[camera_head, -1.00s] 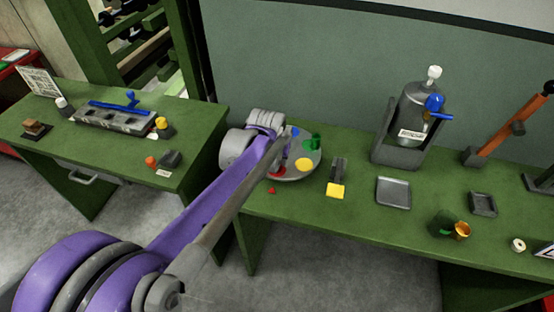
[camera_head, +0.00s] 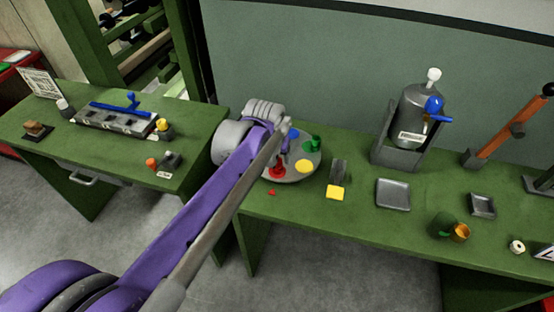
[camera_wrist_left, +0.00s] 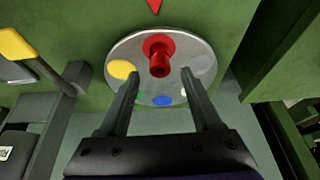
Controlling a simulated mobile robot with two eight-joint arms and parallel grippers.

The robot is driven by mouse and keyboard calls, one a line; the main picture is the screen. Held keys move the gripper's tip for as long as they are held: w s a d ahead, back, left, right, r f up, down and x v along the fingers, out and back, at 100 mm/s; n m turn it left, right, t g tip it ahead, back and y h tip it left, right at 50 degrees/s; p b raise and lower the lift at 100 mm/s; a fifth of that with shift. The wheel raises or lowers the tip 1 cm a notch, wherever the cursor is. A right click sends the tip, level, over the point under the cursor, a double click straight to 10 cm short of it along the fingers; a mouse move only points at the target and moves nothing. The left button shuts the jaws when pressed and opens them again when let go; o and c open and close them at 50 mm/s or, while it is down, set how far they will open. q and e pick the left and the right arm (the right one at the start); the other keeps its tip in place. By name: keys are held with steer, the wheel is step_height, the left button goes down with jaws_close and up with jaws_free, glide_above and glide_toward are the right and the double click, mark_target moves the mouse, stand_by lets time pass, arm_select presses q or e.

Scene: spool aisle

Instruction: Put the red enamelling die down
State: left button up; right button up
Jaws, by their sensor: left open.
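The red enamelling die (camera_head: 278,169) stands upright on the red spot at the front left of a round grey plate (camera_head: 292,179). In the left wrist view the red die (camera_wrist_left: 159,63) stands beyond my fingertips, clear of them, on the same plate (camera_wrist_left: 203,50). My left gripper (camera_wrist_left: 158,78) is open and empty, its two fingers apart over the plate. In the head view my left gripper (camera_head: 286,128) is partly hidden by its own wrist. My right gripper is not in view.
The plate also has a yellow spot (camera_head: 304,166), a blue spot (camera_wrist_left: 162,101) and a green piece (camera_head: 314,145). A small red marker (camera_head: 272,192) lies in front. A yellow-ended block (camera_head: 335,192) and a grey tray (camera_head: 393,194) are to the right, with bare green bench between.

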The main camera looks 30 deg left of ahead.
arm_select(q)
steer(key=a+v, duration=0.1)
steer(key=v, duration=0.6)
steer(key=s+d+f+m, duration=0.1)
steer(key=s+d+f, duration=0.4)
steer(key=s+f, duration=0.2)
steer(key=s+d+f+m+t+h, duration=0.1)
steer(key=s+d+f, duration=0.4)
steer(key=s, duration=0.6)
step_height(320, 180, down, 2)
steer(key=shift+f+m+p, duration=0.1)
steer(key=shift+m+p, duration=0.2)
steer(key=shift+m, duration=0.2)
steer(key=shift+s+d, duration=0.1)
steer(key=r+p, duration=0.2)
steer(key=r, duration=0.1)
steer(key=shift+w+p, duration=0.3)
steer(key=shift+w, duration=0.1)
